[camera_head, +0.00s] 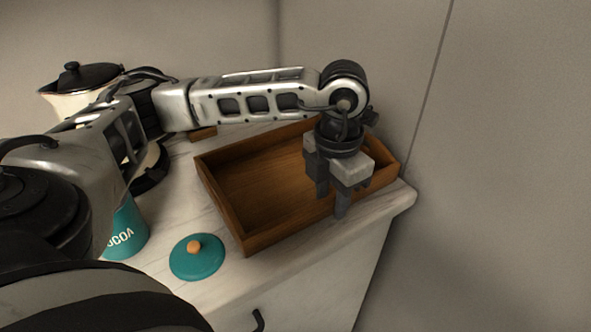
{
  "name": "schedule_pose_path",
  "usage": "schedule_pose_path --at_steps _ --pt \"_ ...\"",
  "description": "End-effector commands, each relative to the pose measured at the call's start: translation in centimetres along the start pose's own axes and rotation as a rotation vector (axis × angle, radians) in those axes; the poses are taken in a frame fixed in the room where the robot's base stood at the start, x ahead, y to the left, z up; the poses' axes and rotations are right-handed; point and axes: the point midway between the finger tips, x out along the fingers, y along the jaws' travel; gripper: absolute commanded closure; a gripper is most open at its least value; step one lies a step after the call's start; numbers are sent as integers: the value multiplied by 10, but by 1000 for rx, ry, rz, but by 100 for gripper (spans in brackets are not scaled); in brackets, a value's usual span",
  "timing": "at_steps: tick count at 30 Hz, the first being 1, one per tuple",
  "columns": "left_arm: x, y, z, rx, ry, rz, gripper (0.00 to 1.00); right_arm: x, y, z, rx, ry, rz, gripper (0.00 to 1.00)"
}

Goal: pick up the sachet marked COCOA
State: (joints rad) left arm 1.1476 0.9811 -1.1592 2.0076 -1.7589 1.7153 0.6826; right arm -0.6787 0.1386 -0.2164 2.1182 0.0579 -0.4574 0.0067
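No sachet shows in the head view. A teal canister (126,240) at the lower left bears white letters that read "OCOA", its left side hidden behind my arm. A teal lid (197,257) with an orange knob lies flat on the counter to its right. My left gripper (332,203) points down over the front right part of a wooden tray (243,232). Its two fingers are apart with nothing visible between them. The visible tray floor is bare; part is hidden behind the gripper. My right gripper is not in view.
A cream kettle with a black lid (88,76) stands at the back left, partly hidden by my arm. The pale counter (170,217) ends at a front edge and a right corner near the wall. A dark handle (258,320) is on the cabinet front.

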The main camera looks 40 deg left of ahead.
Motion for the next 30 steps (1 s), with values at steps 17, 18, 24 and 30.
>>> schedule_pose_path --at_steps 17,18,24,30 --pt "-1 1 1 -1 -3 1 100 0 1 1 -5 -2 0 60" --pt "-1 1 1 -1 -3 1 100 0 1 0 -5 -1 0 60" --pt "-6 0 1 -1 -4 1 100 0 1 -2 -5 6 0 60" --pt "-27 0 2 -1 -7 1 100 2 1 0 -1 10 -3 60"
